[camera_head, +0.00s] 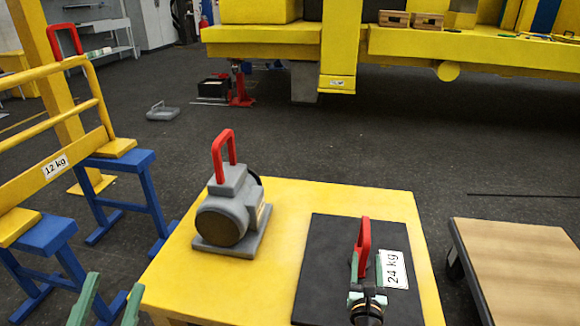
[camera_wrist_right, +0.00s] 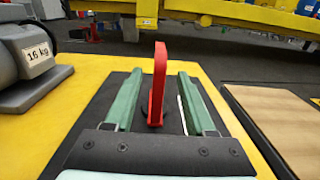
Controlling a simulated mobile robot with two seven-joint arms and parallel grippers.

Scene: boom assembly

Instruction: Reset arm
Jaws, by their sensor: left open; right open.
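My right gripper (camera_head: 364,262) is over the black plate (camera_head: 325,250), which has a red handle (camera_head: 364,240) and a white "24 kg" label. In the right wrist view, the open green fingers of my right gripper (camera_wrist_right: 159,74) stand on either side of the red handle (camera_wrist_right: 157,85), with gaps on both sides. The black plate (camera_wrist_right: 70,150) lies below them on the yellow table. My left gripper (camera_head: 115,282) is at the lower left, open and empty, its two green fingers apart, left of the table.
A grey motor with a red handle (camera_head: 225,205) sits on the yellow table (camera_head: 290,195); its label reads "16 kg". A yellow railing (camera_head: 60,160) marked "12 kg" rests on blue stands at left. A wood-topped cart (camera_head: 520,265) stands at right. Dark floor beyond the table is mostly clear.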

